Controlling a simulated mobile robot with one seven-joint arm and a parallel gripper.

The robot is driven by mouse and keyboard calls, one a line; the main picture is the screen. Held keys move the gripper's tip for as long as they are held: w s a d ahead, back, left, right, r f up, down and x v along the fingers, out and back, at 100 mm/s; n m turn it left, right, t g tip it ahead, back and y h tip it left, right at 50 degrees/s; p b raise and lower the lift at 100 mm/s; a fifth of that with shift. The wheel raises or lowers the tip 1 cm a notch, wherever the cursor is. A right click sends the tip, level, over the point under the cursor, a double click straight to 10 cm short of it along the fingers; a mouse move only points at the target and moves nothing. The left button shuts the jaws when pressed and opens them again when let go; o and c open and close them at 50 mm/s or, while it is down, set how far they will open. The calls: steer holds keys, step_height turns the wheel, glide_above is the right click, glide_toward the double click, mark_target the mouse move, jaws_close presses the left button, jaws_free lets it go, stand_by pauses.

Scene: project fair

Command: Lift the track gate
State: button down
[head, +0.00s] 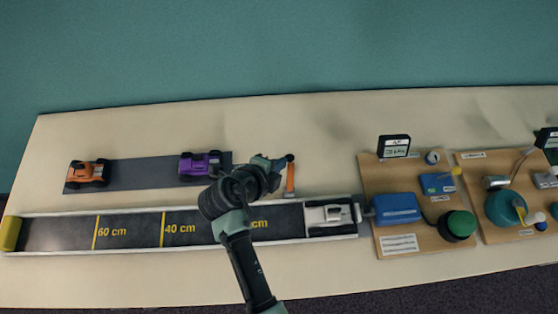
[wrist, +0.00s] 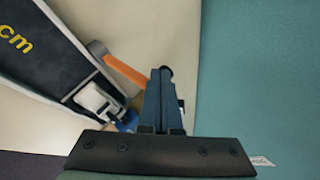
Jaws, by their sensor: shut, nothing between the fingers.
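The track gate is an orange bar (head: 291,178) at the back edge of the track (head: 140,231). It points up and away from the lane, with a dark knob at its top. In the wrist view the orange bar (wrist: 124,70) runs from the track wall towards my fingers, which hide its far end. My gripper (head: 275,164) is shut and empty, just left of the knob in the head view. Its closed fingers (wrist: 161,80) show in the wrist view; I cannot tell whether they touch the bar. A white car (head: 330,214) sits in the lane's right end.
A purple car (head: 200,164) and an orange car (head: 87,173) stand on a grey strip behind the track. A yellow block (head: 10,233) closes the track's left end. Wooden boards with a blue box (head: 396,208) and a green button (head: 460,223) lie to the right.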

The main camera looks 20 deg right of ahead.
steer(key=shift+w+d+f+g+b, duration=0.1)
steer(key=shift+w+d+g+b, duration=0.35)
steer(key=shift+w+b, duration=0.25)
steer(key=shift+s, duration=0.1)
